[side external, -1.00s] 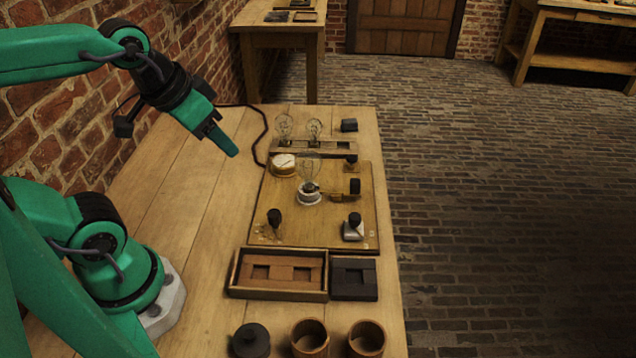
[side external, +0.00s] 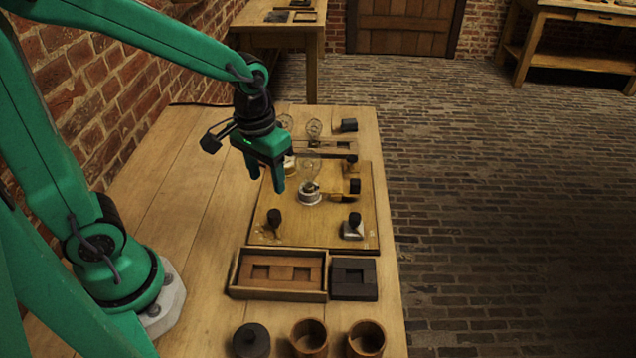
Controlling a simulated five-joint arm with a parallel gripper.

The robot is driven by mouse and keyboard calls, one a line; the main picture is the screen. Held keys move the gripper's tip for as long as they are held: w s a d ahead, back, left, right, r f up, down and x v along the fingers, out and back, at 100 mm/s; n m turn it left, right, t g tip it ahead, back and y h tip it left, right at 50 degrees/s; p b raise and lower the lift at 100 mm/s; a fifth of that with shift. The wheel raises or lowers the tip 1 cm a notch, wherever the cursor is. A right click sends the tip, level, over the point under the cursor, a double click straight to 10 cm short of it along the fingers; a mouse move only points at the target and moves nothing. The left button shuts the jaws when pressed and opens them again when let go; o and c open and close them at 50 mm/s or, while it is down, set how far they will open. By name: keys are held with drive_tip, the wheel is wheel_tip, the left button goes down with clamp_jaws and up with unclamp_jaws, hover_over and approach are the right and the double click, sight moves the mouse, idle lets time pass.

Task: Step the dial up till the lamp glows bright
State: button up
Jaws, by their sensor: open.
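A clear glass bulb (side external: 311,169) stands upright in a white round socket (side external: 309,197) on the wooden board (side external: 322,237); I see no glow in it. A black knob (side external: 274,217) stands at the board's near left, with small brass-coloured bits at its foot. Which part is the dial I cannot tell for sure. My gripper (side external: 265,182) is open and empty, pointing down above the board's far left edge, left of the bulb and beyond the black knob. It hides most of the white-faced round gauge (side external: 290,164).
A second black knob (side external: 354,219) and a black upright piece (side external: 354,186) are on the board's right. Two spare bulbs (side external: 314,129) stand behind. A wooden tray (side external: 240,279), dark block (side external: 354,278) and several pots (side external: 309,336) are nearer. The bench's left (side external: 190,195) is clear.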

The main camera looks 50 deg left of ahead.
sight(274, 213)
drive_tip(key=shift+w+d+f+g, duration=0.15)
drive_tip(key=shift+f, duration=0.35)
drive_tip(key=shift+w+d+f+g, duration=0.1)
drive_tip(key=shift+w+f+g, duration=0.05)
drive_tip(key=shift+f, duration=0.35)
drive_tip(key=shift+f, duration=0.15)
drive_tip(key=shift+f, duration=3.7)
drive_tip(key=c, duration=1)
